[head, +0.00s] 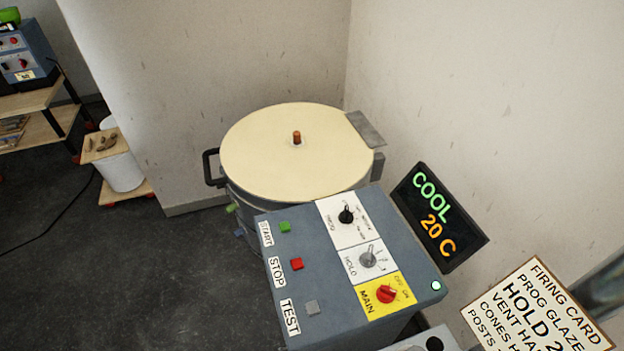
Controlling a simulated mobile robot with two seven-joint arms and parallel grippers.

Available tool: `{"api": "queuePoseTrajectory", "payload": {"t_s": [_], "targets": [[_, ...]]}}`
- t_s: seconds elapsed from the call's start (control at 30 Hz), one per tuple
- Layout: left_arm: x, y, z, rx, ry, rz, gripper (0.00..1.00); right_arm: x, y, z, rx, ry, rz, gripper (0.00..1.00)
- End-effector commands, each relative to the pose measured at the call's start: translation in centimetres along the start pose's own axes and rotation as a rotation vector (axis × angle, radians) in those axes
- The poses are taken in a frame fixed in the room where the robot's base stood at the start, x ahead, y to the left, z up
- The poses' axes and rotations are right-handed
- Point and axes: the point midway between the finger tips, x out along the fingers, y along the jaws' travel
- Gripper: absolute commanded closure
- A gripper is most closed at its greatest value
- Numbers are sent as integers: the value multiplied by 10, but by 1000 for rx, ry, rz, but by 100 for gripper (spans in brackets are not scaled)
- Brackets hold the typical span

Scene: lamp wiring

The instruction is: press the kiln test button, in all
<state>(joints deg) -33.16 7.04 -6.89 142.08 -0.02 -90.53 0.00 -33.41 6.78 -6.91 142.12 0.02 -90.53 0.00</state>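The kiln control box (335,265) stands at the centre right with a blue-grey sloped face. The grey test button (312,307) sits at its lower left, beside a label reading TEST (290,317). Above it are a red stop button (296,264) and a green start button (285,227). A red main switch (386,294) sits on a yellow plate, with PROG (347,215) and HOLD (368,260) knobs above it. The display (437,217) reads COOL 20 C. Neither gripper is in view.
The round kiln (297,150) with a cream lid stands behind the box. A firing card (538,310) is at the lower right. A white bucket (122,172) and a wooden shelf unit (35,100) stand at the left. The dark floor between is mostly clear.

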Motion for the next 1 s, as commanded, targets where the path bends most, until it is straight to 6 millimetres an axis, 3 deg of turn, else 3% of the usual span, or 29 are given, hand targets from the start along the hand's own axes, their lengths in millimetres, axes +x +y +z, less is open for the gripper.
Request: {"api": "queuePoseTrajectory", "payload": {"t_s": [0.07, 0.47, 1.0], "targets": [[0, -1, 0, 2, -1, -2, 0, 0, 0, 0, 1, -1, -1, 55], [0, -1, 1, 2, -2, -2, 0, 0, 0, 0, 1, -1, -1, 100], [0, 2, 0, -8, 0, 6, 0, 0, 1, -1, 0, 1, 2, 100]]}}
